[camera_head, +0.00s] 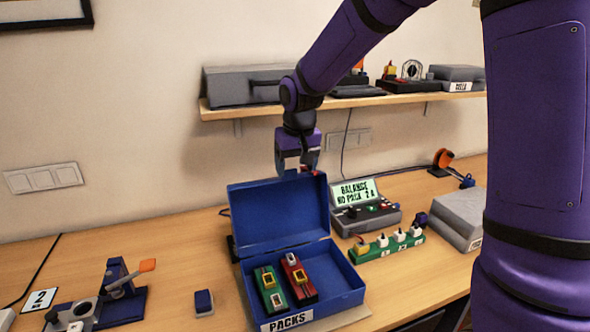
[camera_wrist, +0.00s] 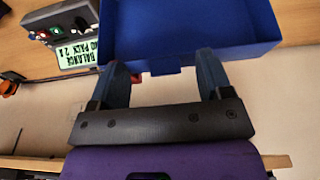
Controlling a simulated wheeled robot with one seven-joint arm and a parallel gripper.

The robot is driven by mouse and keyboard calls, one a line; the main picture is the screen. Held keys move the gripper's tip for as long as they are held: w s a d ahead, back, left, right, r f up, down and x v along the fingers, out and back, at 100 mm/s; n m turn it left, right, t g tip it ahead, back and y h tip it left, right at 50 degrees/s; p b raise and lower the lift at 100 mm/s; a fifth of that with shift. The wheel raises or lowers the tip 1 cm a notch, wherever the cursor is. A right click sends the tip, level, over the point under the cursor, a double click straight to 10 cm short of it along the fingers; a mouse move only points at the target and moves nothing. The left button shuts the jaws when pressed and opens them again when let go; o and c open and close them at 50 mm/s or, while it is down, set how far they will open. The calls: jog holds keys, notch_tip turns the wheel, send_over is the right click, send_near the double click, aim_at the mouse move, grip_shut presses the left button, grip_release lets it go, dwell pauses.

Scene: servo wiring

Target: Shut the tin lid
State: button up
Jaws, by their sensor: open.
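The blue tin (camera_head: 345,278) stands on the bench with "PACKS" on its front, and its lid (camera_head: 280,213) stands raised at the back. Inside lie a green pack (camera_head: 269,287) and a red pack (camera_head: 298,279). My gripper (camera_head: 297,172) is at the top edge of the raised lid, behind or above it. In the wrist view the open fingers (camera_wrist: 163,72) point at the lid (camera_wrist: 190,30), with its edge and small tab between the fingertips. I cannot tell whether the fingers touch the lid.
A balance device (camera_head: 366,205) with a lit screen stands right of the tin, with a green power strip (camera_head: 387,247) in front of it. A shelf (camera_head: 340,104) with boxes runs along the wall behind my arm. A small blue block (camera_head: 203,302) lies left of the tin.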

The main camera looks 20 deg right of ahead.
jog(key=s+r, duration=0.4)
jog(key=r, duration=0.4)
jog(key=shift+r, duration=0.25)
dwell(0.6)
jog(key=shift+w, duration=0.1)
dwell(0.3)
